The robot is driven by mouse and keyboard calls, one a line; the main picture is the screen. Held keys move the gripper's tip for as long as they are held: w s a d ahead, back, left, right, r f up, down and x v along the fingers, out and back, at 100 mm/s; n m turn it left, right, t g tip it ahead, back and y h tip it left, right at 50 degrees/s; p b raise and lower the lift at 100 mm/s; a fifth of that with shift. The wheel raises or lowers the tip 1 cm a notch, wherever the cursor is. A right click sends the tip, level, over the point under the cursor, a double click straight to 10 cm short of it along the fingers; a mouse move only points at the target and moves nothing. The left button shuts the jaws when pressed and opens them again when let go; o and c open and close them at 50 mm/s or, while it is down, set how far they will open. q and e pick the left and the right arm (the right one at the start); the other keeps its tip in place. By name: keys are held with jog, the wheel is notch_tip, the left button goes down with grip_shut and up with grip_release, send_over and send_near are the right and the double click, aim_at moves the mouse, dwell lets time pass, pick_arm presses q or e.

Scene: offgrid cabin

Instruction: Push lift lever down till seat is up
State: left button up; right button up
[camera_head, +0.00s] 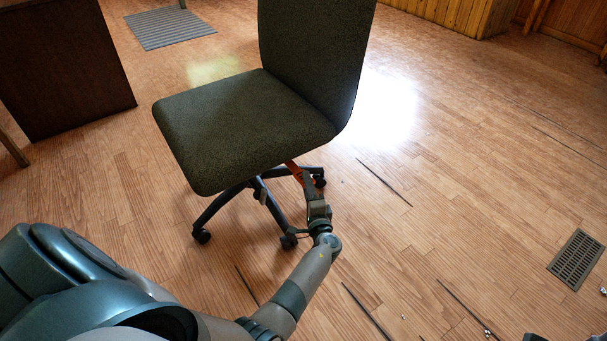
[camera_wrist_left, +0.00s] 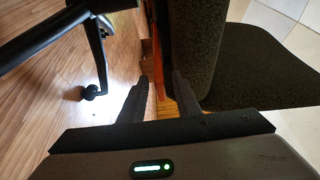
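An office chair with a dark green-black speckled seat (camera_head: 240,125) and upright backrest (camera_head: 310,50) stands on a dark wheeled base (camera_head: 270,205). An orange lift lever (camera_head: 295,172) shows under the seat's right side. My left gripper (camera_head: 308,180) reaches up from below to the lever, under the seat edge. In the left wrist view, the fingers of my left gripper (camera_wrist_left: 160,80) are apart, and the orange lever (camera_wrist_left: 168,48) shows between and beyond their tips. I cannot tell whether they touch it. The seat (camera_wrist_left: 195,45) is close beside the right-hand finger. My right gripper does not show clearly.
A dark cabinet (camera_head: 60,65) stands at the upper left and a grey striped mat (camera_head: 168,27) lies behind the chair. A floor vent (camera_head: 577,258) lies at the right. The wooden floor around the chair is mostly clear, with dark strips and small bits.

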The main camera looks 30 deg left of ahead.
pick_arm(q)
jog(key=b+x, duration=0.1)
jog(key=x, duration=0.4)
jog(key=shift+w+a, duration=0.25)
grip_shut()
